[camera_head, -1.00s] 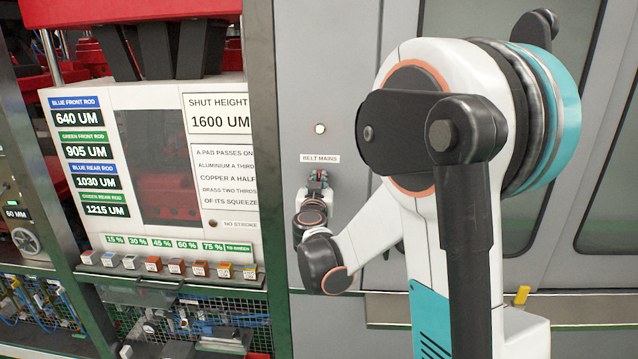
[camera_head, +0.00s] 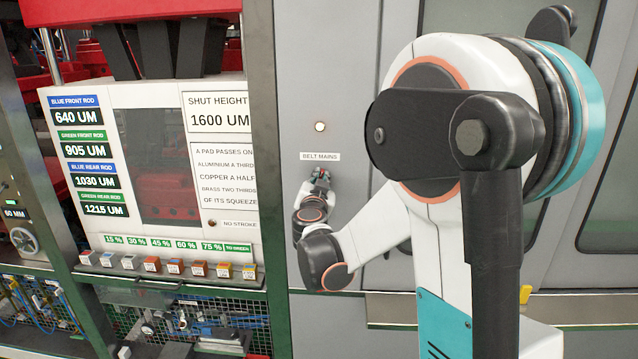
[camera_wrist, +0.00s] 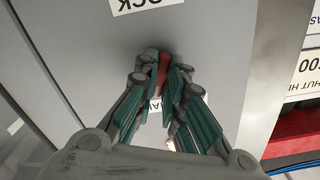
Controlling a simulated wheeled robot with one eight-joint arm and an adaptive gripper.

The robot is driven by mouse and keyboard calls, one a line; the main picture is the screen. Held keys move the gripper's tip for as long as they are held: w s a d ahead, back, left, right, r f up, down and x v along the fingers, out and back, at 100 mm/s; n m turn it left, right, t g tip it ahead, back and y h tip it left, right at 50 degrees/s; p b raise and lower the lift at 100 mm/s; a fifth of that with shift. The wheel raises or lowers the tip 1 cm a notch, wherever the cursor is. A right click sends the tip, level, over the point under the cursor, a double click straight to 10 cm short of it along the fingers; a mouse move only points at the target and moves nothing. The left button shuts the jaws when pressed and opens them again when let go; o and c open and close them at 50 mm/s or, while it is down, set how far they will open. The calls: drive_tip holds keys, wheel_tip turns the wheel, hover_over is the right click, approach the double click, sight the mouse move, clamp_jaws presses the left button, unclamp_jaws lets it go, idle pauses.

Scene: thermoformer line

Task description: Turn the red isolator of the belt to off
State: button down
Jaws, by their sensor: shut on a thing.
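The red isolator (camera_wrist: 163,70) is a small red handle on the grey cabinet panel, seen between my fingertips in the wrist view. My gripper (camera_wrist: 160,80) is shut on it, with a green-padded finger on each side. In the head view my gripper (camera_head: 319,178) is at the panel just below the BELT MAINS label (camera_head: 320,157). There my wrist and fingers hide most of the isolator, and its exact angle cannot be told.
A round pale lamp (camera_head: 320,127) sits above the label. To the left stands the press panel with a SHUT HEIGHT sign (camera_head: 219,112) and a row of small coloured blocks (camera_head: 174,266). Grey doors with dark windows lie to the right, behind my arm.

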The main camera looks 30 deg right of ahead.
drive_tip(key=shift+m, duration=0.4)
drive_tip(key=shift+m+b, duration=0.4)
drive_tip(key=shift+m, duration=1)
drive_tip(key=shift+m+b, duration=0.3)
drive_tip(key=shift+m, duration=1.1)
drive_tip(key=shift+m+b, duration=0.3)
drive_tip(key=shift+m, duration=1.1)
